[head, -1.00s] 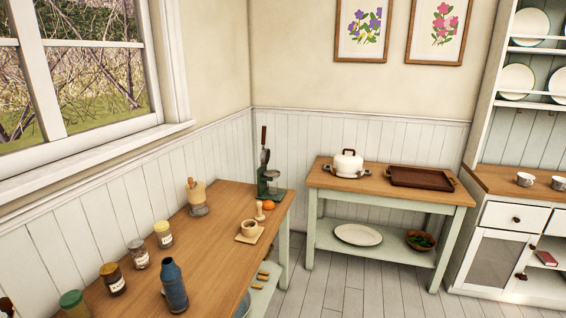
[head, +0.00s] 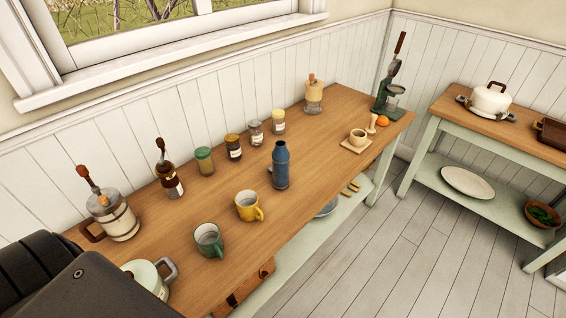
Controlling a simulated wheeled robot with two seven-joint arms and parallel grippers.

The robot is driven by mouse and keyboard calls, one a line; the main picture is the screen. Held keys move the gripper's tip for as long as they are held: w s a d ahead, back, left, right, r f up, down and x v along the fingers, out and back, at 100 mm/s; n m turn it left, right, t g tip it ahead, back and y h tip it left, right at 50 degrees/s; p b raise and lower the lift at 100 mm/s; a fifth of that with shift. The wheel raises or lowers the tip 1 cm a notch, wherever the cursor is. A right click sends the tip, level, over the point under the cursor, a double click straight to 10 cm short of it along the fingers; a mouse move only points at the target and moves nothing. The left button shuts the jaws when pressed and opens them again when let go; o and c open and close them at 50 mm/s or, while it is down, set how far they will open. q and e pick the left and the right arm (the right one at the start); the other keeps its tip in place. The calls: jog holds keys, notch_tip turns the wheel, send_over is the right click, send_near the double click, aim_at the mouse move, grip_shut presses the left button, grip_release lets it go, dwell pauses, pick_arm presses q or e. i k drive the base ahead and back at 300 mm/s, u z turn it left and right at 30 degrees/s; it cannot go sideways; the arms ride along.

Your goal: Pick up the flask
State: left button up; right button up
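Neither of my grippers shows in the head view, and nothing touches the flask.
A yellow mug (head: 247,206) and a green mug (head: 208,240) stand in front and left of the flask. Several jars, including a green-lidded one (head: 204,161), line the wall side.

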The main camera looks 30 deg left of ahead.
aim_at(281, 156)
jog(key=k, duration=0.5)
jog(key=z, duration=1.7)
jog(key=i, duration=1.4)
jog(key=u, duration=2.3)
